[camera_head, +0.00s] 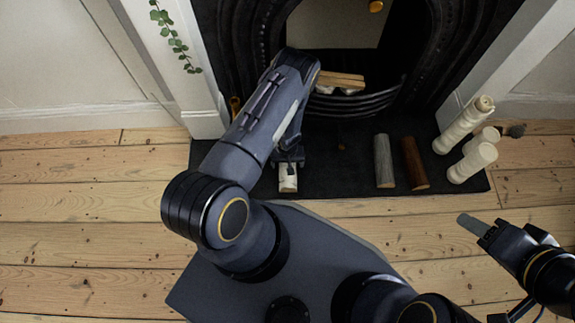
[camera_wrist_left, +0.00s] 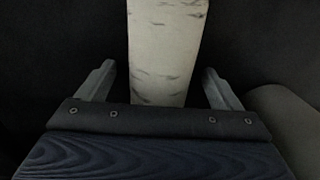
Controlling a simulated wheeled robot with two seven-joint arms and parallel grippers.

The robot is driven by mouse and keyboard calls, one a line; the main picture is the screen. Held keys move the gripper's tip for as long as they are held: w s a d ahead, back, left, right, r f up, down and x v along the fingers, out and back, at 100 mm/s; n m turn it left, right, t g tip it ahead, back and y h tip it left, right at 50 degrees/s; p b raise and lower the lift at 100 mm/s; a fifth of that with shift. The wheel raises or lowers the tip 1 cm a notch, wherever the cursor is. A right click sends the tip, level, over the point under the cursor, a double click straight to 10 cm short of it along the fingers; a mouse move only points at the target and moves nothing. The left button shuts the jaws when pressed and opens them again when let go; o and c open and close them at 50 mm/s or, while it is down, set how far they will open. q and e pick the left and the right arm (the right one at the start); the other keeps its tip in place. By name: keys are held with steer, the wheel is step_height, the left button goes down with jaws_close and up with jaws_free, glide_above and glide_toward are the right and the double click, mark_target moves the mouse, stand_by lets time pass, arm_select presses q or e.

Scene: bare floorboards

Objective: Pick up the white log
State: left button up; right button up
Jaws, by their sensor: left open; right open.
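The white log (camera_head: 288,184) lies on the dark hearth in front of the fireplace. In the head view only its near end shows, below my left gripper (camera_head: 289,158); my left arm hides part of the scene there. In the left wrist view the white log (camera_wrist_left: 167,50), pale with dark flecks, runs up between the two fingers of my left gripper (camera_wrist_left: 160,85). The fingers are open, one on each side of the log, with a gap on both sides. My right gripper (camera_head: 475,225) is at the right, over the floorboards, away from the log.
A grey log (camera_head: 384,162) and a brown log (camera_head: 415,164) lie on the hearth (camera_head: 345,188) to the right. Cream candles (camera_head: 464,125) stand at its right edge. Split wood (camera_head: 341,79) sits in the fireplace grate (camera_head: 355,103). Ivy (camera_head: 175,38) hangs at upper left.

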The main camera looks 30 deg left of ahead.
arm_select(q)
steer(key=c, duration=1.3)
steer(key=shift+r, duration=0.1)
steer(key=shift+c, duration=0.2)
